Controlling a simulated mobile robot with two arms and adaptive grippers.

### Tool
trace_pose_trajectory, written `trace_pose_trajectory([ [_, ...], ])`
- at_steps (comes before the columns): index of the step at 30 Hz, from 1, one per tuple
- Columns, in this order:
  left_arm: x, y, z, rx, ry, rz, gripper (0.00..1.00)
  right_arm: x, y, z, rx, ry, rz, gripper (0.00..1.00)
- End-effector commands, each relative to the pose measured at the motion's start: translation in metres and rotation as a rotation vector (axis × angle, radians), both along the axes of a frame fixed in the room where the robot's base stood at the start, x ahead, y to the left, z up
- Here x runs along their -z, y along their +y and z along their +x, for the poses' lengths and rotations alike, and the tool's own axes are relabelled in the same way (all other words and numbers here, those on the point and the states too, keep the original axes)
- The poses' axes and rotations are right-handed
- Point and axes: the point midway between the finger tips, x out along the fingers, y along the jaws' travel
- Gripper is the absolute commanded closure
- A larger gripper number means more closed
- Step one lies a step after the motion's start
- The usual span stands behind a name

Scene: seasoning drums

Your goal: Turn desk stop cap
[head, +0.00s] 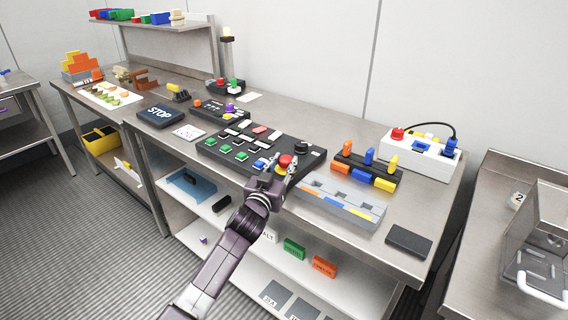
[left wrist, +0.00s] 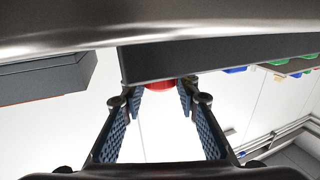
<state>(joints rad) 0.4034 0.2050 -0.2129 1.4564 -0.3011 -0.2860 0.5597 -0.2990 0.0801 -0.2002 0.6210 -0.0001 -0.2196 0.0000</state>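The stop cap is a round red cap (head: 286,160) at the front right of the black control desk (head: 262,150) on the steel table. My left gripper (head: 281,170) reaches it from the front, with one finger on either side of the cap. In the left wrist view the two blue-padded fingers (left wrist: 158,100) are spread apart. The red cap (left wrist: 158,84) shows between their far ends, partly hidden by a dark edge. Small gaps seem to show beside the cap; contact cannot be told. My right gripper is not in view.
A grey tray (head: 340,203) with coloured slots stands right of the desk. A black rack (head: 368,168) with coloured handles stands behind it. A black knob (head: 302,146) is close behind the cap. A blue-and-white button (head: 261,163) lies just left of the gripper.

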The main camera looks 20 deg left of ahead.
Motion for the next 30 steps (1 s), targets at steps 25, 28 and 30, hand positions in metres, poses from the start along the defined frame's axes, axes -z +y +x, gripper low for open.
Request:
trace_pose_trajectory([
  [25, -0.003, 0.008, 0.001, 0.220, 0.002, 0.010, 0.95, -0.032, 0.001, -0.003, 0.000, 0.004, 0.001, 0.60],
  [28, -0.002, 0.009, 0.002, 0.279, 0.001, 0.010, 0.95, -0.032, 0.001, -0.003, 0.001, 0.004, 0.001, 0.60],
  [30, -0.001, 0.010, 0.002, 0.321, 0.001, 0.009, 0.95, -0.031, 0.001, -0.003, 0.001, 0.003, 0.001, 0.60],
])
